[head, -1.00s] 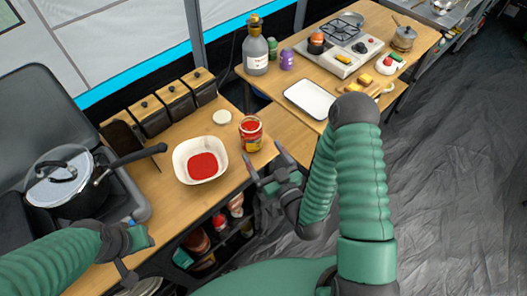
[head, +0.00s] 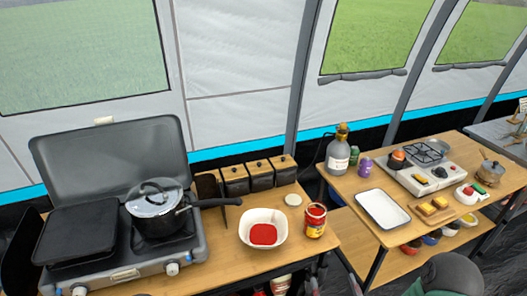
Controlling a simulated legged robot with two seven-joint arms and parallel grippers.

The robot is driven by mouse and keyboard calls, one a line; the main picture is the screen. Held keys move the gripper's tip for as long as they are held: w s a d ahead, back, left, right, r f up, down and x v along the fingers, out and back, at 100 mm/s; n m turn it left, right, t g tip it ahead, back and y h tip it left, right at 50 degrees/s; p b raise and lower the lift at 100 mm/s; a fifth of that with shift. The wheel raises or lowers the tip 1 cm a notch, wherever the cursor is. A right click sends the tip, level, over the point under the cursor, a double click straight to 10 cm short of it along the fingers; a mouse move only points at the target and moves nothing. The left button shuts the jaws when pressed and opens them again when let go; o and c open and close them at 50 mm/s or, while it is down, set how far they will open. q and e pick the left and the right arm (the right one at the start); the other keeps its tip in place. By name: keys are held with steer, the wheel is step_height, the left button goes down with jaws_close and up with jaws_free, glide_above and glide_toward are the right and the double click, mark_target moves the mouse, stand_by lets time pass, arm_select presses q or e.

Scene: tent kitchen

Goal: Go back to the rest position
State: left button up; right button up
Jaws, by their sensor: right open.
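My right gripper (head: 338,280) only just shows at the bottom edge, in front of the counter, with its fingertips apart and nothing seen between them. Most of it is cut off by the frame. Part of my right arm (head: 450,274) shows at the bottom right. My left gripper and arm are out of view. A white bowl (head: 249,228) with red sauce stands on the left counter. An open jar with a red and yellow label (head: 315,221) stands upright to its right, apart from my gripper.
A lidded pot (head: 156,212) sits on the camping stove (head: 125,274) at left. Dark canisters (head: 260,176) line the counter's back. On the right table (head: 345,190) are a white tray (head: 382,209), a bottle (head: 338,156) and a burner (head: 418,169). A gap separates the counters at the front.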

step_height(320, 180, down, 4)
steer(key=a+n+g, duration=0.1)
steer(key=n+g, duration=0.2)
steer(key=g, duration=0.4)
steer(key=s+d+r+m+g+h, duration=0.1)
steer(key=s+r+m+g, duration=0.2)
steer(key=s+g, duration=0.4)
steer(key=s+r, duration=0.1)
steer(key=s, duration=0.3)
steer(key=shift+s+d+r+m+g+h, duration=0.3)
steer(key=shift+s+r+m+g, duration=0.05)
steer(key=shift+r+m+g, duration=0.05)
steer(key=shift+a, duration=0.1)
